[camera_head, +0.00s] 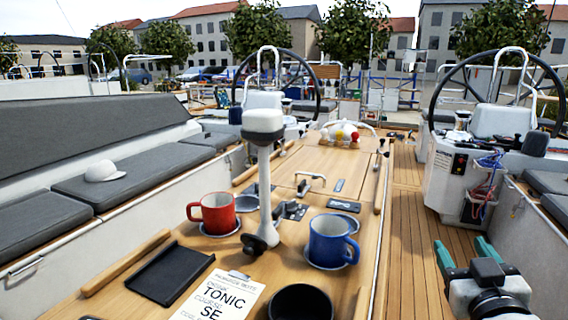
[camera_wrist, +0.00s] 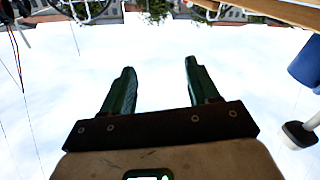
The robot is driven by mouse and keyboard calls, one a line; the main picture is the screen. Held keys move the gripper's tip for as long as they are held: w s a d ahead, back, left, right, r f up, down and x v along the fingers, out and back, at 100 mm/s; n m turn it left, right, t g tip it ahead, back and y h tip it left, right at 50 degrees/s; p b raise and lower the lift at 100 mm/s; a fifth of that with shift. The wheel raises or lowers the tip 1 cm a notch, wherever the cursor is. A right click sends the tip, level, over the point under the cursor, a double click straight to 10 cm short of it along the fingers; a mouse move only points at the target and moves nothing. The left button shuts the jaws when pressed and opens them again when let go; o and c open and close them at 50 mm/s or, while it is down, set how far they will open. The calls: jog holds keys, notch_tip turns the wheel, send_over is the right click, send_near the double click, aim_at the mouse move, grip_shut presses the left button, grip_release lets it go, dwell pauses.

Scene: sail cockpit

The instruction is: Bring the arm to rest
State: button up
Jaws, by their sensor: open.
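My gripper (camera_head: 465,254) is at the lower right in the head view, over the wooden deck to the right of the table. Its two green fingers are apart, with nothing between them. In the wrist view my gripper (camera_wrist: 160,85) also shows open and empty against bright sky. The wrist picture looks upside down, with buildings along its top edge. The rest of my arm is mostly out of view.
The wooden table (camera_head: 305,185) holds a red mug (camera_head: 217,213), a blue mug (camera_head: 332,241), a dark bowl (camera_head: 300,302), a black tray (camera_head: 169,274) and a paper card (camera_head: 218,298). A steering pedestal (camera_head: 455,175) stands beyond my gripper. Deck (camera_head: 408,220) between is clear.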

jog(key=s+a+f+g+y+b, duration=0.1)
jog(key=s+f+g, duration=0.65)
jog(key=f, duration=0.85)
jog(key=s+a+f+g+y+b, duration=0.15)
jog(key=s+f+g, duration=0.25)
jog(key=s+f, duration=0.95)
jog(key=s+f+g+y, duration=0.1)
jog(key=s+f+g, duration=0.4)
jog(key=s+f, duration=0.6)
notch_tip(320, 180, up, 14)
jog(key=s+p, duration=0.1)
jog(key=p, duration=1.2)
jog(key=shift+s+m, duration=0.2)
jog(key=shift+m, duration=0.1)
jog(key=shift+g, duration=0.25)
jog(key=shift+c, duration=0.4)
